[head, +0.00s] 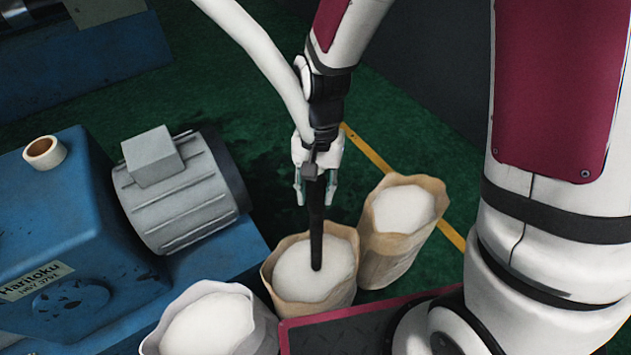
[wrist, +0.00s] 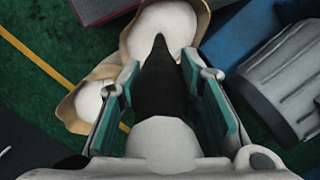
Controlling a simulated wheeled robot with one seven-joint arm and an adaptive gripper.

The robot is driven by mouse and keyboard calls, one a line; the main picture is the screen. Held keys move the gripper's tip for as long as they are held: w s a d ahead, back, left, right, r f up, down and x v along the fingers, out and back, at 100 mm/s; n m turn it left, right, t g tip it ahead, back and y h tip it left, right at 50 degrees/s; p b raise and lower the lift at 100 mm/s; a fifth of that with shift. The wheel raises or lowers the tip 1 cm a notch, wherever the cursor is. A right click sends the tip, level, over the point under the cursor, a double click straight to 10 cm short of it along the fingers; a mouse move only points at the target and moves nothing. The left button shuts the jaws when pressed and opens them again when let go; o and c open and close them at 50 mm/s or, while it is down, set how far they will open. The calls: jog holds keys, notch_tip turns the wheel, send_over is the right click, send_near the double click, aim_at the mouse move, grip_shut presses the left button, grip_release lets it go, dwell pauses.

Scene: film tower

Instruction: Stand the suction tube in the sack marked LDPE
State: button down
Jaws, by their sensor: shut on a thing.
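My gripper (head: 315,190) is shut on the suction tube (head: 316,235), a black tube with a white hose (head: 262,55) running up from it. The tube is close to upright, with its lower end over the white fill of the middle brown sack (head: 283,290). I cannot tell whether the tip touches or enters the fill. In the wrist view the tube (wrist: 160,85) lies between my fingers and points at that sack. A second brown sack (head: 385,265) stands to the right, and a whitish sack (head: 266,328) at front left. No LDPE mark is readable on any sack.
A blue machine (head: 60,235) with a grey motor (head: 185,205) stands on the left, a tape roll (head: 44,152) on top. A dark red-edged platform (head: 340,335) is in front of the sacks. Green floor (head: 240,110) with a yellow line (head: 365,148) lies behind.

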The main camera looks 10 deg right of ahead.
aim_at(316, 218)
jog(key=shift+f+b, duration=2.85)
jog(key=shift+f, duration=2.55)
jog(key=c, duration=1.1)
grip_release()
jog(key=shift+o, duration=0.2)
jog(key=r, duration=0.4)
jog(key=w+r, duration=0.1)
jog(key=r, duration=0.6)
jog(key=shift+w+d+r, duration=0.3)
jog(key=shift+d+r, duration=0.05)
jog(key=shift+r, duration=0.05)
jog(key=shift+r, duration=0.1)
jog(key=s+d+r+n+t, duration=0.2)
jog(key=s+d+r, duration=0.3)
jog(key=r, duration=0.3)
jog(key=s+d+r+n+t, duration=0.2)
jog(key=s+d+r, duration=0.4)
jog(key=r, duration=0.3)
jog(key=shift+d+t+h, duration=0.2)
jog(key=shift+t+h, duration=0.2)
jog(key=shift+t, duration=0.5)
